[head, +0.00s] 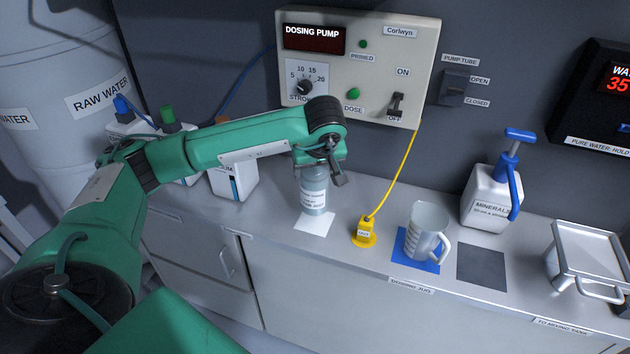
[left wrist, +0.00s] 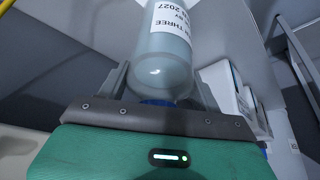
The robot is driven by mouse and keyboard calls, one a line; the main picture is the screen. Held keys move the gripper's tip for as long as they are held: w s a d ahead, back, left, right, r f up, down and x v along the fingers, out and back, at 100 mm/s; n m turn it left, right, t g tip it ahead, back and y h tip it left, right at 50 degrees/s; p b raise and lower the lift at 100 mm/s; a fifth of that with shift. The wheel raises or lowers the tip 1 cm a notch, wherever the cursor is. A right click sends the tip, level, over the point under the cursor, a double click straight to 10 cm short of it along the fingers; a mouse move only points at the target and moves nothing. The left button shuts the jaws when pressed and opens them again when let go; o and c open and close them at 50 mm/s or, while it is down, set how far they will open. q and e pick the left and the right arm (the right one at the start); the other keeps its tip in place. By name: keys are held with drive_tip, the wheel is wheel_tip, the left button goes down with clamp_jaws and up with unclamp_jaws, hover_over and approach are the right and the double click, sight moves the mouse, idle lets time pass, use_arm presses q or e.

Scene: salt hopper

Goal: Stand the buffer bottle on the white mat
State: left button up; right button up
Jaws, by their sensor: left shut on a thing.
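The buffer bottle (head: 313,196) is grey-blue with a white label and looks upright. My left gripper (head: 320,166) is shut on it near its top, coming from above. In the left wrist view the bottle (left wrist: 166,62) sits between the jaws, with a little blue of its cap at the gripper (left wrist: 160,98). The white mat (head: 315,225) lies on the counter below; the bottle's base overlaps its back part in the head view. I cannot tell whether the base touches the mat. My right gripper is not in view.
A yellow plug-like piece (head: 364,234) with a yellow cable stands right of the mat. Further right are a measuring jug (head: 428,228) on a blue mat, a bare dark mat (head: 482,267) and a minerals bottle (head: 488,200). A white container (head: 234,182) stands at left. The dosing pump (head: 357,65) is behind.

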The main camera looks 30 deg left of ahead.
use_arm(q)
drive_tip(key=shift+f, duration=0.9)
wheel_tip(320, 180, down, 3)
drive_tip(key=shift+f+p, duration=0.1)
drive_tip(key=shift+p, duration=0.5)
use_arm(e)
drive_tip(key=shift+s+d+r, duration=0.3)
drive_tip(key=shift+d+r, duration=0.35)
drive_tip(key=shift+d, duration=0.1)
use_arm(q)
drive_tip(key=shift+f+b, duration=0.3)
drive_tip(key=shift+b, duration=0.1)
drive_tip(key=o, duration=1.8)
drive_tip(key=shift+r, duration=0.1)
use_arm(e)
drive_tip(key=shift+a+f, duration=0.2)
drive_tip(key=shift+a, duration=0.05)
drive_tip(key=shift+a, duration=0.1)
